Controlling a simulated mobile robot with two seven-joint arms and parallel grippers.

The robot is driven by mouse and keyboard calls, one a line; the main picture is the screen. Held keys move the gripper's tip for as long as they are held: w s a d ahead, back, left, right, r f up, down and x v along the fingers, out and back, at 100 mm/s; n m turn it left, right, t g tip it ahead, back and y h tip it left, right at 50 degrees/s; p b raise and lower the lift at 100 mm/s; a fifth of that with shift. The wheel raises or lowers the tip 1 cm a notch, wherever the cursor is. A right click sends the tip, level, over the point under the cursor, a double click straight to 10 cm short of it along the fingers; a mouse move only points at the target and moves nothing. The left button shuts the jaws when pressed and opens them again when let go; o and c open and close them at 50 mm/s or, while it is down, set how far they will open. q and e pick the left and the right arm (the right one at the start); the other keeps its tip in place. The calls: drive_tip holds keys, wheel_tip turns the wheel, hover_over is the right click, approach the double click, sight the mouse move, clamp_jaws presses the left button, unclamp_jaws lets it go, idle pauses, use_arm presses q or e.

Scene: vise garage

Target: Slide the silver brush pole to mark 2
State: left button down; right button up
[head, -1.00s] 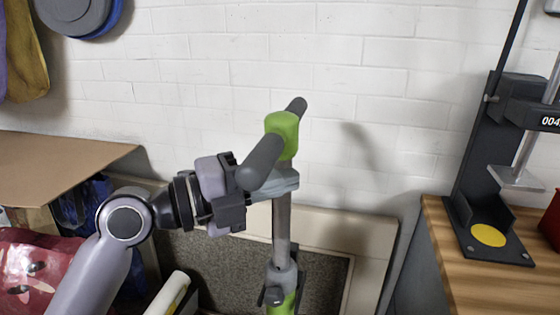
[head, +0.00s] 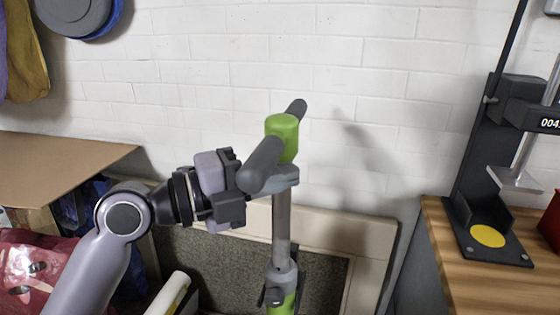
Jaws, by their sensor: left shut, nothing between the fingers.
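The silver pole (head: 281,228) stands upright near the middle of the head view. A green cap with a dark grey crossbar (head: 264,162) tops it, and a grey clamp (head: 280,278) with a green part below sits lower on it. My left gripper (head: 249,190) is at the pole's upper left, beside the crossbar's near end. It is shut with nothing held; its fingertips are partly hidden behind the crossbar, and I cannot tell if they touch it. No mark or number is readable on the pole. My right gripper is not in view.
A wooden bench (head: 461,265) at right carries a black stand (head: 493,180) with a small display and a yellow disc. Cardboard (head: 60,165) and a red bag (head: 28,275) lie at left. A white brick wall (head: 300,60) stands behind; a framed board leans below it.

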sight(278, 142)
use_arm(q)
drive_tip(key=shift+r+p, duration=2.2)
drive_tip(key=shift+r, duration=3.4)
drive_tip(key=shift+f, duration=0.15)
drive_tip(key=shift+f+b, duration=1.6)
drive_tip(key=shift+f, duration=0.05)
drive_tip(key=b+v, duration=0.5)
drive_tip(key=v, duration=0.7)
